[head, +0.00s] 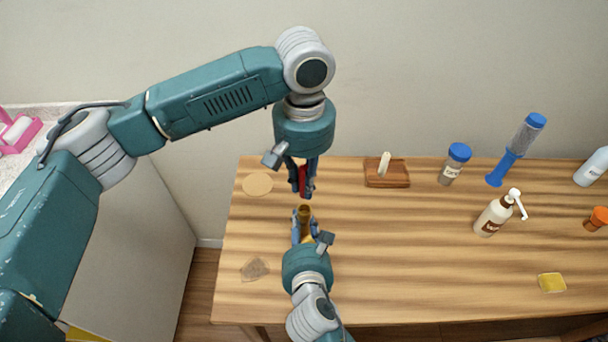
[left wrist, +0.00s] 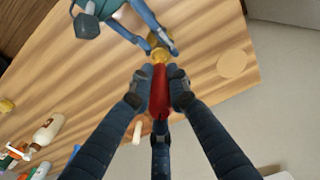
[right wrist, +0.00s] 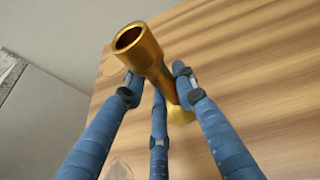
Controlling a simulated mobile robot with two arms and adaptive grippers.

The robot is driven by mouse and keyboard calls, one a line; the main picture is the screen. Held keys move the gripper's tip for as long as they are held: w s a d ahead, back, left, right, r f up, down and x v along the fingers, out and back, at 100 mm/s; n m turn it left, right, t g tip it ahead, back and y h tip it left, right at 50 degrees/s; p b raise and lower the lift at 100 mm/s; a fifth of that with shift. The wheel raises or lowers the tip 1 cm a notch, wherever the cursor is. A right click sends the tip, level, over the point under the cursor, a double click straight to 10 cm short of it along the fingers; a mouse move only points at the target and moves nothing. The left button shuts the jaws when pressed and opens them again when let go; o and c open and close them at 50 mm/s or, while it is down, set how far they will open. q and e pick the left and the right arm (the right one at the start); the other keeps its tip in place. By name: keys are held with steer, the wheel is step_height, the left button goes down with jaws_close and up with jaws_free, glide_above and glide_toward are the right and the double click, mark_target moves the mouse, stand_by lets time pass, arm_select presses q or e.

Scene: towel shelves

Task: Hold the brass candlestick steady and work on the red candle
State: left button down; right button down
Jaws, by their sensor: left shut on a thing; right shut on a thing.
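The red candle (head: 303,180) is held in my left gripper (head: 302,190), which is shut on it. It also shows red between the fingers in the left wrist view (left wrist: 159,98). The brass candlestick (head: 305,212) is held by my right gripper (head: 304,226), shut around its stem. In the right wrist view the candlestick (right wrist: 150,62) leans toward the upper left, its open socket empty and its round base low behind the fingers. In the head view the candle is apart from the candlestick, a small gap between them.
The wooden table (head: 400,270) holds a brown wooden dish (head: 387,178) with a pale stick, a blue-lidded jar (head: 455,164), a blue brush-like item (head: 515,150), a pump bottle (head: 498,213) and a yellow sponge (head: 552,283). A round tan disc (head: 257,184) lies left. The front middle is clear.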

mark_target(304, 167)
arm_select(q)
steer(key=shift+f, duration=2)
steer(key=shift+f, duration=1.5)
steer(key=c, duration=1.6)
jaws_free()
step_height(304, 167, up, 12)
steer(key=shift+r, duration=0.1)
arm_select(e)
steer(key=c, duration=1.3)
jaws_free()
